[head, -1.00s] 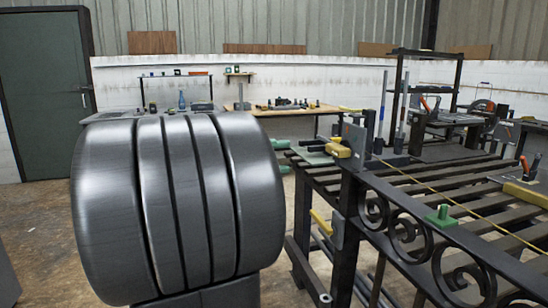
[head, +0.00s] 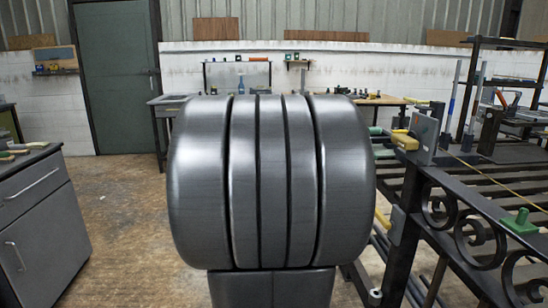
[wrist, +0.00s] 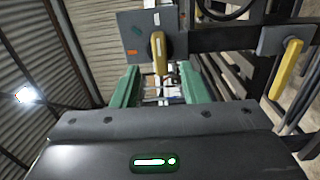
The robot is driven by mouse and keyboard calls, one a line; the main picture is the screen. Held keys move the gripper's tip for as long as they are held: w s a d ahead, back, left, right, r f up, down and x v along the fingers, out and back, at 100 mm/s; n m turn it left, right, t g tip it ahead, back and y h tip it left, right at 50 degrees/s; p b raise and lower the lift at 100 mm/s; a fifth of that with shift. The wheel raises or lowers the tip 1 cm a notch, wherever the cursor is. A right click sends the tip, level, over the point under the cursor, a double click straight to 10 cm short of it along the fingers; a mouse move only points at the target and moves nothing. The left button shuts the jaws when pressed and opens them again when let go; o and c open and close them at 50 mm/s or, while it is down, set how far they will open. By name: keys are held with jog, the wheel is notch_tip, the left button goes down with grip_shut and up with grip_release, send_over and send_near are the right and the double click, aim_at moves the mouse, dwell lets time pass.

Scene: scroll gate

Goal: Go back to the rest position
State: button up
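My gripper (wrist: 160,82) shows in the wrist view. Its two green fingers stand apart, with nothing held between them. A grey plate with a yellow handle (wrist: 157,50) lies beyond the fingers in that view; I cannot tell how far off it is.
A slatted metal bench (head: 470,190) with a black scroll gate (head: 470,235) stands close on the right. A grey drawer cabinet (head: 45,215) is at the left. A green door (head: 118,75) and a workbench (head: 385,101) are at the back. Floor (head: 125,225) between cabinet and arm is clear.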

aim_at(399, 141)
jog(key=d, duration=0.8)
jog(key=shift+w, duration=0.3)
jog(key=shift+a, duration=0.15)
jog(key=s+a, duration=0.1)
jog(key=a, duration=1.3)
jog(key=d, duration=0.9)
jog(key=w+d, duration=0.1)
jog(key=d, duration=0.4)
jog(key=shift+d, duration=0.1)
jog(key=shift+r+p, duration=0.25)
jog(key=shift+p, duration=0.25)
jog(key=shift+n+p, duration=0.4)
jog(key=n+p, duration=0.4)
jog(key=p, duration=0.6)
jog(key=shift+r+n, duration=0.15)
jog(key=shift+n, duration=0.25)
jog(key=shift+w+f+n+p, duration=0.1)
jog(key=shift+f+n+p, duration=0.1)
jog(key=shift+n+p, duration=0.65)
